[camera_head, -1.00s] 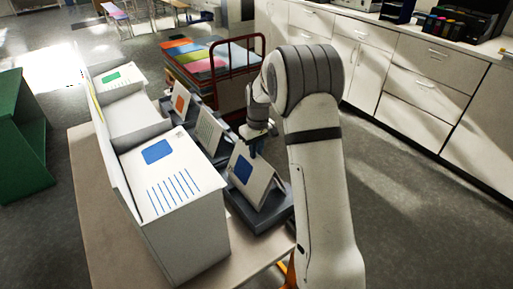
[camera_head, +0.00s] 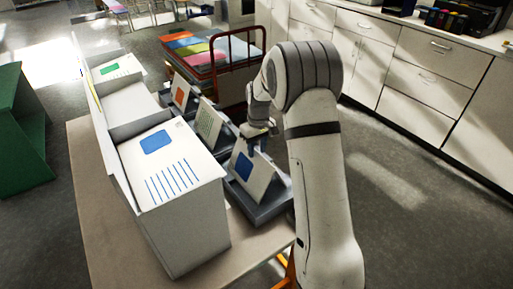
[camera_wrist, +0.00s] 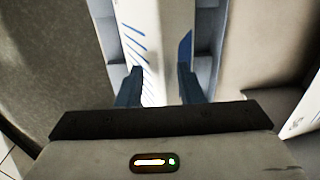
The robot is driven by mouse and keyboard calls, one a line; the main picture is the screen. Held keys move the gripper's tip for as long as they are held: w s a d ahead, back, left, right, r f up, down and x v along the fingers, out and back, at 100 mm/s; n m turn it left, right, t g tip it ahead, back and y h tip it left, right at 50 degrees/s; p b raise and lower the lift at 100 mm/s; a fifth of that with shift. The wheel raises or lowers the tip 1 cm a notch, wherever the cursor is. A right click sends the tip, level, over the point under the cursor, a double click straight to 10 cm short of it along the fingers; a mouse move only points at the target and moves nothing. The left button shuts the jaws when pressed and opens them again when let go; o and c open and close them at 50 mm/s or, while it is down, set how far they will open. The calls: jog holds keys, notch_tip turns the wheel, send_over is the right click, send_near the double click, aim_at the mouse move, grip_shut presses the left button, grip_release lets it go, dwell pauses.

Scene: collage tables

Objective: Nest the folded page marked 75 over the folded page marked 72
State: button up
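A folded white page with a blue square (camera_head: 245,167) stands like a tent on the nearest dark grey stand (camera_head: 272,209). Behind it stand a folded page with green lines (camera_head: 209,123) and one with an orange patch (camera_head: 180,95). No number is readable, so I cannot tell which are 75 and 72. My gripper (camera_head: 258,145) is at the ridge of the blue-square page. In the wrist view my gripper's fingers (camera_wrist: 160,85) straddle this page (camera_wrist: 160,45), one on each side. I cannot tell whether they press on it.
A large white box (camera_head: 185,232) with a blue square and stripes stands left of the stands on the table (camera_head: 95,200). A red-framed rack (camera_head: 262,45) is behind. Green shelving (camera_head: 25,135) is left, white cabinets (camera_head: 440,80) right.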

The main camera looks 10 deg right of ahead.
jog(key=shift+o, duration=0.7)
jog(key=shift+r, duration=0.15)
notch_tip(320, 180, up, 7)
jog(key=shift+d+r+b, duration=0.1)
jog(key=shift+r+b, duration=0.1)
jog(key=shift+b, duration=0.25)
jog(key=shift+r, duration=0.15)
jog(key=shift+s+r, duration=0.1)
jog(key=shift+r, duration=0.05)
jog(key=s+r+m+t, duration=0.1)
jog(key=s+r, duration=0.3)
jog(key=s, duration=0.4)
jog(key=s+r+m+t, duration=0.1)
jog(key=s+r, duration=0.3)
jog(key=s, duration=0.3)
jog(key=s+f+m+t, duration=0.1)
jog(key=s+m, duration=0.1)
jog(key=s, duration=1.5)
jog(key=shift+s+a+m+h, duration=0.2)
jog(key=shift+s+m+h, duration=0.1)
jog(key=shift+s, duration=0.1)
